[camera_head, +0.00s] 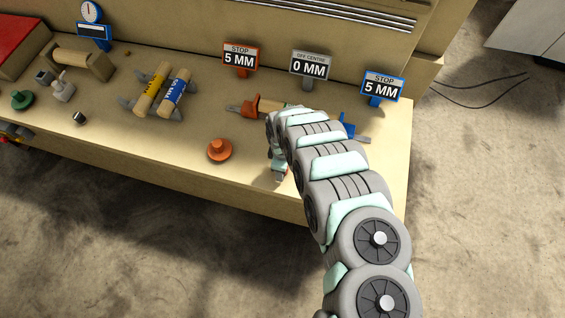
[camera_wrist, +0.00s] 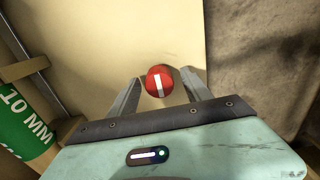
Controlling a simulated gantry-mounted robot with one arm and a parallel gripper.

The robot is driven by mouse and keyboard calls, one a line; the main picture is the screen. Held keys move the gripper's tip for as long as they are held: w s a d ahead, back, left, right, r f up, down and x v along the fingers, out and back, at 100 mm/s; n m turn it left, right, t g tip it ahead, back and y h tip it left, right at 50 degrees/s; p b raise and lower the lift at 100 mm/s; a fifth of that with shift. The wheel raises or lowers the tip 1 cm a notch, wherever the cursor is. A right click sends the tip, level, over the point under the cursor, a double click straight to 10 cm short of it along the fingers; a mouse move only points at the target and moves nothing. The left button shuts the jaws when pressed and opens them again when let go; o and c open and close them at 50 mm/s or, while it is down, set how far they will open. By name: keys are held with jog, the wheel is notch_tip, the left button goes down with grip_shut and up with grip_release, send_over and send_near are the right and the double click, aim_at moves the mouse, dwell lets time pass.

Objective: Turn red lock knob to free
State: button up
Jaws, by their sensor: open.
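The red lock knob (camera_wrist: 152,87) is round, with a white bar across its face. In the wrist view the bar runs nearly upright, leaning slightly to the left at the top. My gripper (camera_wrist: 163,78) is open, with one grey finger on each side of the knob and a visible gap to each. I cannot tell how far above the knob the fingertips are. In the head view my gripper (camera_head: 278,170) is over the bench's front part, and the red knob cannot be made out there, probably hidden by my arm.
A green roll marked 10 MM (camera_wrist: 28,122) lies at the left of the wrist view. An orange knob (camera_head: 219,150) stands left of my gripper on the bench (camera_head: 150,165). STOP signs (camera_head: 240,56) and an OFF CENTRE sign (camera_head: 309,66) stand behind. Yellow and blue rollers (camera_head: 152,90) lie farther left.

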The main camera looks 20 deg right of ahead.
notch_tip(320, 180, up, 10)
jog(key=shift+d+p, duration=0.1)
jog(key=shift+p, duration=0.3)
jog(key=shift+r, duration=0.3)
dwell(0.3)
